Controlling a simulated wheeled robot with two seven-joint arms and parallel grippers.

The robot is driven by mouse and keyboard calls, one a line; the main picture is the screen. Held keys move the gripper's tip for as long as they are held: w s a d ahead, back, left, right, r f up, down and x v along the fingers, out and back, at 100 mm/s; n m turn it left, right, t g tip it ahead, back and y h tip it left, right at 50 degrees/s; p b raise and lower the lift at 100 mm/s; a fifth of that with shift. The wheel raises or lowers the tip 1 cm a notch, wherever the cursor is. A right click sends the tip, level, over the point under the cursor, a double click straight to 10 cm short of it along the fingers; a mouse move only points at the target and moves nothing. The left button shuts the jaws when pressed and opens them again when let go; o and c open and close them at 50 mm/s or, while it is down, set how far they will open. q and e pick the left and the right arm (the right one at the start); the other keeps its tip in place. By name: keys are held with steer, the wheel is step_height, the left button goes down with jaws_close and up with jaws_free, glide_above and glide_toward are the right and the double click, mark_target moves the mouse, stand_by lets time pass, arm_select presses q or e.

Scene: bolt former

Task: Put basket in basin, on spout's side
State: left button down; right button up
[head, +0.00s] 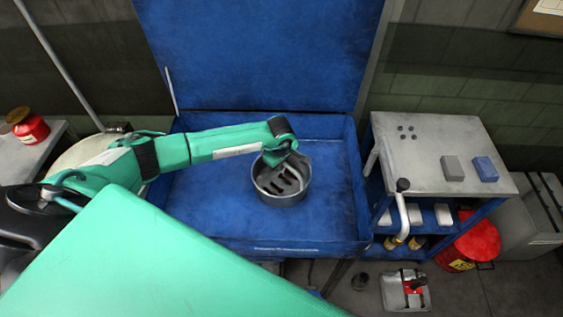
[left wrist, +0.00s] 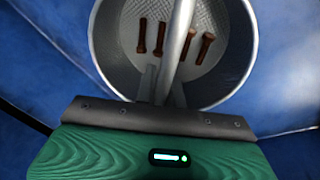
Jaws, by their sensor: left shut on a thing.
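The basket (head: 282,193) is a round grey metal pail with several rusty brown bolts inside. It also shows in the left wrist view (left wrist: 108,62), with its handle bar crossing above the bolts. My left gripper (head: 287,158) is at the basket's rear rim in the head view. It is shut on the basket's handle; the fingers show in the left wrist view (left wrist: 160,82). The basin (head: 205,215) is a wide blue open tub, and the basket is over or in its right half. I cannot tell whether the basket touches the floor. My right gripper is not in view.
The basin's blue lid (head: 260,50) stands raised behind it. A grey-topped cart (head: 430,145) is close on the right, with a black-knobbed lever (head: 402,205) at its near left corner. A red canister (head: 30,127) stands far left. The basin's left floor is clear.

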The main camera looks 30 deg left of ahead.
arm_select(q)
steer(key=shift+f, duration=0.1)
steer(key=c, duration=1.5)
jaws_free()
steer(key=shift+r, duration=0.5)
step_height(320, 180, up, 11)
steer(key=s+b, duration=0.2)
steer(key=b, duration=0.1)
steer(key=shift+d, duration=0.3)
